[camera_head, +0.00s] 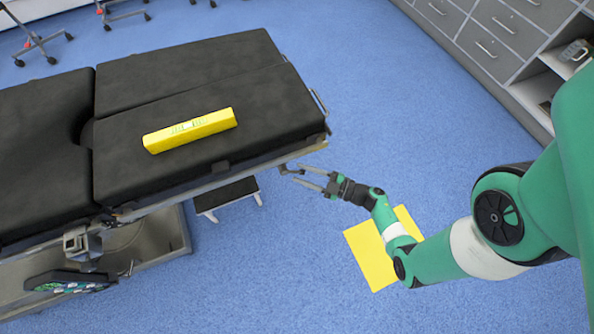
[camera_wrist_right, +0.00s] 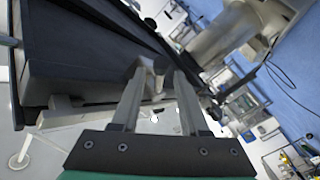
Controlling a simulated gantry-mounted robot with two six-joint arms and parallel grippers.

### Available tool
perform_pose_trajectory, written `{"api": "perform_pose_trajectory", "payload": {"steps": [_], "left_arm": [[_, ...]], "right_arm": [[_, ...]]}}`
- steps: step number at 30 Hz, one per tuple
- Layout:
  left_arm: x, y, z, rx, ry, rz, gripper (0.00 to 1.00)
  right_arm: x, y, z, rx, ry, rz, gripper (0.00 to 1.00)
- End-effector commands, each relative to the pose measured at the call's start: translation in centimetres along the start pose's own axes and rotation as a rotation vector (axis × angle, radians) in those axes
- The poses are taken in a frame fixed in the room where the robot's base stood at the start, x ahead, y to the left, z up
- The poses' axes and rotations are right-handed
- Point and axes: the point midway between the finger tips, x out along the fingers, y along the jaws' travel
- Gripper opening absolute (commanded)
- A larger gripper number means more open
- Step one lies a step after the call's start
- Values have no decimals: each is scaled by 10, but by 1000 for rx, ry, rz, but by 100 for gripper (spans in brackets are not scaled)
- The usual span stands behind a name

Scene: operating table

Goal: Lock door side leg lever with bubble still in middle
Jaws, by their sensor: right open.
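A yellow spirit level (camera_head: 190,130) lies on the black leg section of the operating table (camera_head: 215,60). Its bubble is too small to make out. A small dark leg lever (camera_head: 287,171) sticks out under the table end on the right side. My right gripper (camera_head: 301,175) is beside it, open, with its fingertips pointing at it. In the right wrist view a dark knob (camera_wrist_right: 160,65) shows near and between the tips of the open fingers (camera_wrist_right: 158,78); I cannot tell whether they touch it. My left gripper is not in view.
A yellow square (camera_head: 372,260) lies on the blue floor beneath my right arm. A small step stool (camera_head: 226,194) stands below the table edge. Grey drawer cabinets (camera_head: 490,45) line the upper right. The floor between table and cabinets is clear.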

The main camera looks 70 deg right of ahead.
Motion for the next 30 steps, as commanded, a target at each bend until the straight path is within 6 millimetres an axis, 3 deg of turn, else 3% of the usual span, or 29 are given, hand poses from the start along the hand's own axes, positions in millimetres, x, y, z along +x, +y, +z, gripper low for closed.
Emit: {"api": "perform_pose_trajectory", "payload": {"steps": [6, 14, 22, 30], "left_arm": [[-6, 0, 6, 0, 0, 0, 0], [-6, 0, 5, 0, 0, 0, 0], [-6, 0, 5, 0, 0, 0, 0], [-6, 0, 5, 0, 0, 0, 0]], "right_arm": [[21, 0, 0, -1, 2, 0, 44], [23, 1, 0, 0, 0, 2, 44], [22, 1, 0, 0, 0, 2, 0], [22, 1, 0, 0, 0, 2, 0]]}}
